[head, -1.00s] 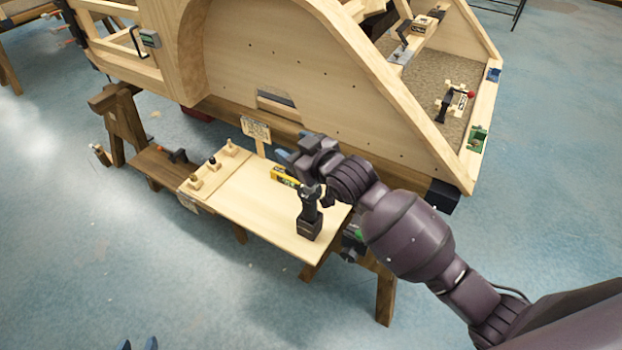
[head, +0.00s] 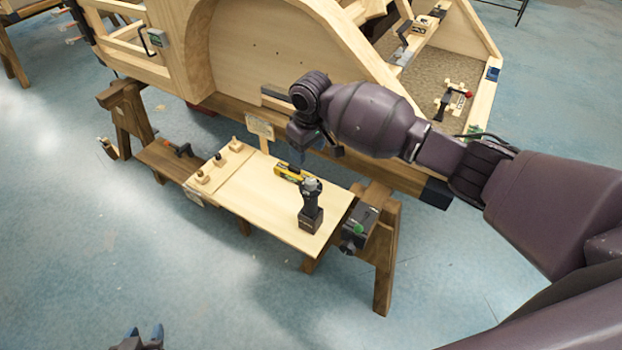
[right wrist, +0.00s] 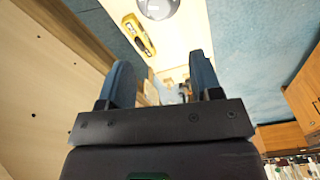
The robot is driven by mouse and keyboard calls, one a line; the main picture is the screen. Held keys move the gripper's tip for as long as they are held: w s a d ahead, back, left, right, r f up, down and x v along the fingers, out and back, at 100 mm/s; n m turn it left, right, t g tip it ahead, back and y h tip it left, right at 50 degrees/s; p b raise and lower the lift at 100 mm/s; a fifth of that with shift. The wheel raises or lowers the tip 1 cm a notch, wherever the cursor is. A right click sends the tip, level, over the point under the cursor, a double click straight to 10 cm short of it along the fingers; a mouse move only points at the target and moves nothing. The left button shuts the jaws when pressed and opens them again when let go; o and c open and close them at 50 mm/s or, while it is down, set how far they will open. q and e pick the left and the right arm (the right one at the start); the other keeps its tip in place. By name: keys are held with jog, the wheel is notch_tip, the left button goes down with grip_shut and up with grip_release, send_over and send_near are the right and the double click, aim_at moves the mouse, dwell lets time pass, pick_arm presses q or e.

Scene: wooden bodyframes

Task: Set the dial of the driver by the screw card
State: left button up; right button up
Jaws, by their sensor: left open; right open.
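The dark driver (head: 311,207) stands upright on the pale work board, near its right end. Its dial setting is too small to read. A small pale card with writing (head: 259,127) stands on a post at the board's back edge; its text is not legible. My right gripper (head: 300,158) is open and empty above the back of the board, behind the driver and apart from it. Its blue fingers (right wrist: 162,78) show spread in the right wrist view, nothing between them. My left gripper (head: 144,333) is open and empty over the floor at lower left, far from the board.
A yellow tool (head: 291,173) lies behind the driver; it also shows in the right wrist view (right wrist: 139,36). The wooden bodyframe (head: 300,50) rises behind.

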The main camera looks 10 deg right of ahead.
aim_at(311, 181)
jog(key=shift+g, duration=0.3)
jog(key=f, duration=0.3)
jog(key=f+b, duration=0.1)
jog(key=f, duration=0.3)
jog(key=s+f, duration=0.1)
jog(key=f, duration=0.2)
jog(key=shift+d+f+b, duration=0.25)
jog(key=shift+f+b, duration=0.1)
jog(key=shift+f, duration=0.05)
jog(key=c, duration=0.9)
jog(key=shift+c, duration=0.2)
